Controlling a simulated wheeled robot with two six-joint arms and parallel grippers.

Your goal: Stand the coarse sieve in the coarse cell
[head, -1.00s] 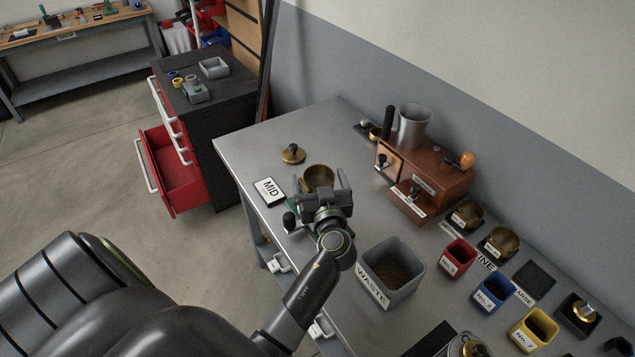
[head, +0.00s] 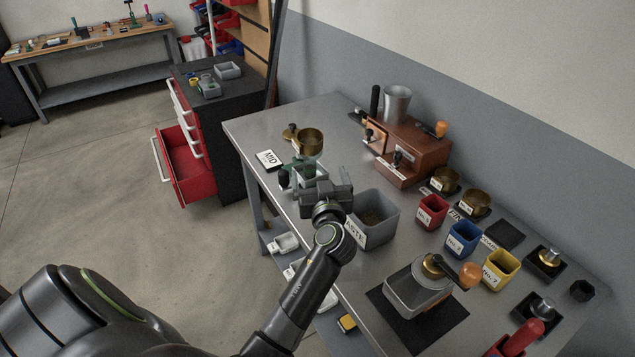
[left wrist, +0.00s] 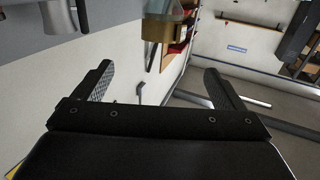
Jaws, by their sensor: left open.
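A brass sieve-like cup (head: 308,141) sits up on a small greenish stand near the MID card; I cannot read which sieve it is. It also shows at the top of the left wrist view (left wrist: 153,30). My left gripper (head: 319,176) is open and empty, in front of the cup and apart from it. The gripper's spread fingers also show in the left wrist view (left wrist: 160,80). An empty dark cell (head: 505,235) lies by a partly hidden label that seems to read COARSE. Two brass sieves (head: 444,180) (head: 473,203) stand in neighbouring cells. My right gripper is not in view.
A grey WASTE bin (head: 371,220) stands right beside my left gripper. Red (head: 432,212), blue (head: 463,239) and yellow (head: 500,267) cups stand before the cells. A hand-cranked grinder (head: 418,290) sits at the front, a brown roaster (head: 412,150) at the back.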

